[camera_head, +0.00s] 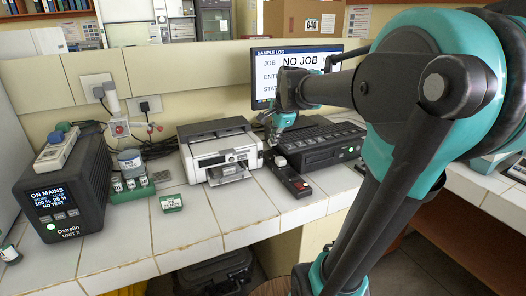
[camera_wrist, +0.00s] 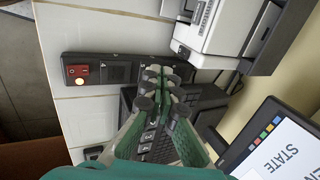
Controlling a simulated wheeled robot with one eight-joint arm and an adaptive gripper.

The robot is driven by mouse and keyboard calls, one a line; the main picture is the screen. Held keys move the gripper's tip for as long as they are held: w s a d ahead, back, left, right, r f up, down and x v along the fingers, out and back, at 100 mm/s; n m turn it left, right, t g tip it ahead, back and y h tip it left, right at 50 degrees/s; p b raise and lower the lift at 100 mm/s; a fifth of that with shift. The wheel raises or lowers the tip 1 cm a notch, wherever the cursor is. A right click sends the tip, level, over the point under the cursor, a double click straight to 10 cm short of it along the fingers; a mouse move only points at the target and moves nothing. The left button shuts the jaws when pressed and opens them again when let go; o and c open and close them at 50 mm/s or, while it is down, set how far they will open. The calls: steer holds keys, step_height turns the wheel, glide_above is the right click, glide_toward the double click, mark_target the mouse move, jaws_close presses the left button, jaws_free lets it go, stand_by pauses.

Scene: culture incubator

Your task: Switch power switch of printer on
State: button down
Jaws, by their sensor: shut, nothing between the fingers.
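The white printer (camera_head: 222,150) stands on the tiled bench in the middle of the head view; part of it shows at the top of the wrist view (camera_wrist: 222,25). A small dark part (camera_wrist: 182,50) sits at its near corner there; I cannot tell whether it is the power switch. My gripper (camera_head: 273,138) is shut and empty, just right of the printer. In the wrist view my gripper (camera_wrist: 165,82) hangs over a dark keyboard-like device (camera_wrist: 155,145) and beside a long black box (camera_wrist: 115,70). Contact is not clear.
The black box carries a red switch (camera_wrist: 80,70) with a pale round spot. A monitor (camera_head: 290,70) reading "NO JOB" stands behind my gripper. Bare tiles lie in front of the printer.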

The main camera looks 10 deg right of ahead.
mark_target(261, 155)
steer(key=shift+f, duration=0.1)
steer(key=w+a+f, duration=0.2)
steer(key=w+f, duration=0.6)
steer(key=shift+f, duration=0.25)
steer(key=shift+a, duration=0.1)
stand_by(0.4)
